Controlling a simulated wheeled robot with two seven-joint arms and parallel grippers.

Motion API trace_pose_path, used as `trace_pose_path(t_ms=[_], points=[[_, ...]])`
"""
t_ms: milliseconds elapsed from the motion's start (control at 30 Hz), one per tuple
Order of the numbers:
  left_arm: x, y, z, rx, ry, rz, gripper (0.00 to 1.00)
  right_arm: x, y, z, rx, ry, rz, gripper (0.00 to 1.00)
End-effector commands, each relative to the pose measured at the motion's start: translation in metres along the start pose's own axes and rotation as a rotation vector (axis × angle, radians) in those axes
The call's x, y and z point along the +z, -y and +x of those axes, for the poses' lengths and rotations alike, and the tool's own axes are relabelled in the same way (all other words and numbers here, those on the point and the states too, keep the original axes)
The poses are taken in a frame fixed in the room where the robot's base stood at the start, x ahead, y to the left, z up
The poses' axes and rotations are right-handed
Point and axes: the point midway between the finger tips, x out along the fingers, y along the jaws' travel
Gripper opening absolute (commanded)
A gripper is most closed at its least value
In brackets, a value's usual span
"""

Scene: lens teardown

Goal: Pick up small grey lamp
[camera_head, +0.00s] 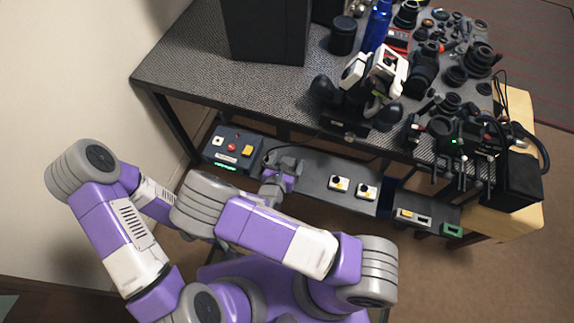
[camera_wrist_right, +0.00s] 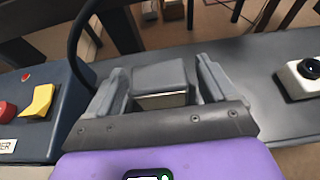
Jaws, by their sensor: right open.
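A small grey block-shaped thing (camera_wrist_right: 160,78), which looks like the small grey lamp, sits between the fingers of my right gripper (camera_wrist_right: 160,90) in the right wrist view. Its top is dark grey and its near lower face is paler. My right gripper is open, with one finger on each side of the block and small gaps visible. In the head view, my right gripper (camera_head: 285,163) is over the low dark shelf, and I cannot make out the lamp clearly there. My left arm is folded at the left, and its gripper is not visible.
A control box (camera_head: 232,149) with red and yellow buttons stands left of my right gripper. White switch boxes (camera_head: 352,188) are to its right on the low shelf (camera_head: 312,182). A black cable runs near the gripper. The tabletop (camera_head: 205,60) above holds many lenses and a white-and-black device (camera_head: 375,78).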

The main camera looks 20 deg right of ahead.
Motion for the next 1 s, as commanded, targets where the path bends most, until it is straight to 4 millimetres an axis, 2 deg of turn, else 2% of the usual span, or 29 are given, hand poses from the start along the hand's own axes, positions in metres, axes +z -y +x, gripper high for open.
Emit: trace_pose_path(t_ms=[167, 600, 833, 1000], points=[[0.000, 0.000, -0.001, 0.000, 0.000, 0.000, 0.43, 0.001, 0.000, 0.000, 0.000, 0.000, 0.000, 0.85], [0.000, 0.000, -0.001, 0.000, 0.000, 0.000, 0.43, 0.001, 0.000, 0.000, 0.000, 0.001, 0.001, 0.21], [0.000, -0.001, -0.002, 0.000, 0.000, 0.000, 0.43, 0.003, 0.000, -0.001, 0.000, 0.000, 0.001, 0.21], [0.001, -0.005, -0.012, 0.000, 0.000, 0.000, 0.43, 0.025, -0.001, -0.010, 0.000, 0.000, 0.004, 0.21]])
